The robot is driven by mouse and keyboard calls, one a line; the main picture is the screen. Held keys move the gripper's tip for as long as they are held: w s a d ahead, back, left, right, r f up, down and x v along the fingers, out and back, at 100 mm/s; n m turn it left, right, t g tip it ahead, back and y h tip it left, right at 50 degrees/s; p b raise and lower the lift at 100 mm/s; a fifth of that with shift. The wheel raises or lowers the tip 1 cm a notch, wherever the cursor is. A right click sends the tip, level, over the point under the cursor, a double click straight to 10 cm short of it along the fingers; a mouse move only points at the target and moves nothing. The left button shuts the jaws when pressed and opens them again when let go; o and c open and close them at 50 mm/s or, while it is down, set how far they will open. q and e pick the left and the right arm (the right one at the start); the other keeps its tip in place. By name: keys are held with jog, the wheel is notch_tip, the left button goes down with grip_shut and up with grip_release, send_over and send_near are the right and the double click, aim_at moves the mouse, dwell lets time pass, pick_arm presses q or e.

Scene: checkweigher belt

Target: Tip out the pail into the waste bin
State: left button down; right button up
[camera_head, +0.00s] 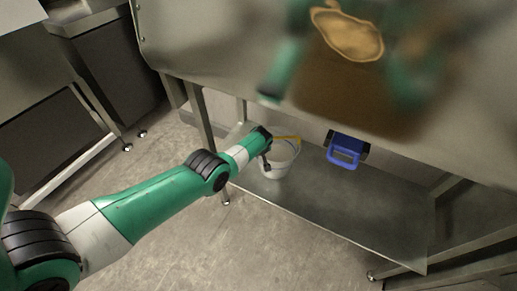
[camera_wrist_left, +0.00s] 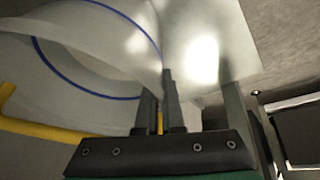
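The pail (camera_head: 280,163) is white, with a blue line around it and a yellow handle (camera_head: 288,138). It stands upright by the left end of the lower shelf. My left gripper (camera_head: 266,150) is at the pail's left side. In the left wrist view the pail (camera_wrist_left: 100,65) fills the upper left. There the left gripper's fingers (camera_wrist_left: 160,105) are close together, with a thin piece of yellow handle showing between them. The fingers partly hide the handle. My right gripper is not in view. I cannot make out a clear waste bin.
A steel bench (camera_head: 220,45) stands above the lower shelf (camera_head: 345,200). Dark-fronted units (camera_head: 105,75) stand at upper left. The concrete floor (camera_head: 230,250) in front is clear.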

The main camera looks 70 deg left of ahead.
pick_arm(q)
jog(key=shift+s+d, duration=0.15)
jog(key=shift+s, duration=0.1)
jog(key=c, duration=1)
grip_release()
jog(key=shift+o, duration=0.2)
jog(key=p+v, duration=1.1)
jog(key=p, duration=0.4)
jog(key=shift+r, duration=0.3)
jog(key=shift+d, duration=0.1)
